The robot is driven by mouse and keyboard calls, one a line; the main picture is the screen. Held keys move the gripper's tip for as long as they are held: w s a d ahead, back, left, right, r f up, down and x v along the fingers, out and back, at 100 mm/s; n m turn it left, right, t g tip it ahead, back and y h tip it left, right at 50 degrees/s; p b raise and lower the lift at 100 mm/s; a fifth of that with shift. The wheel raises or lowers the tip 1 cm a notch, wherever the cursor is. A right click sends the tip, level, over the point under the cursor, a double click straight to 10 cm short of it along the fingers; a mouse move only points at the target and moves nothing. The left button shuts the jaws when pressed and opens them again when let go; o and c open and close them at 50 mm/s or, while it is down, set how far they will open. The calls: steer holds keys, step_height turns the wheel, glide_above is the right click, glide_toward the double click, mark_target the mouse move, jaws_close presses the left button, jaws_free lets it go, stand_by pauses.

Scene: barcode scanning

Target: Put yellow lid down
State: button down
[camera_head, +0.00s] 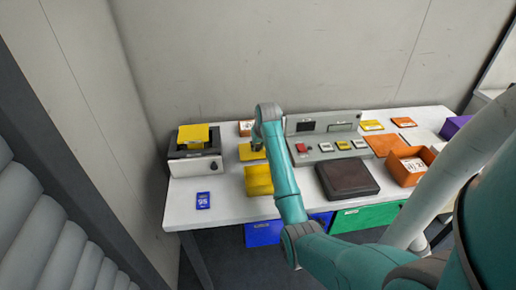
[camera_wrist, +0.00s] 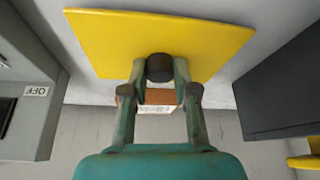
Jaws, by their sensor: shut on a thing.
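The yellow lid (camera_wrist: 190,38) is a flat square plate with a dark round knob (camera_wrist: 160,68). My gripper (camera_wrist: 160,72) is shut on the knob, and the lid fills the upper part of the wrist view. In the head view the lid (camera_head: 246,153) is over the left part of the white table, with my gripper (camera_head: 257,146) at it. I cannot tell whether the lid touches the table. A yellow box-like item (camera_head: 258,181) sits near the table's front edge, just in front of the lid; my arm stands close on its right.
A dark device (camera_head: 196,163) with a yellow piece on top stands left. A grey button panel (camera_head: 325,151) stands right of my gripper. A small orange box (camera_wrist: 160,97) is behind the lid. A blue card (camera_head: 203,200) lies front left, with bare table around it.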

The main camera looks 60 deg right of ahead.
steer(key=shift+f, duration=0.6)
steer(key=shift+f, duration=0.1)
steer(key=c, duration=0.9)
jaws_free()
steer(key=v, duration=1.2)
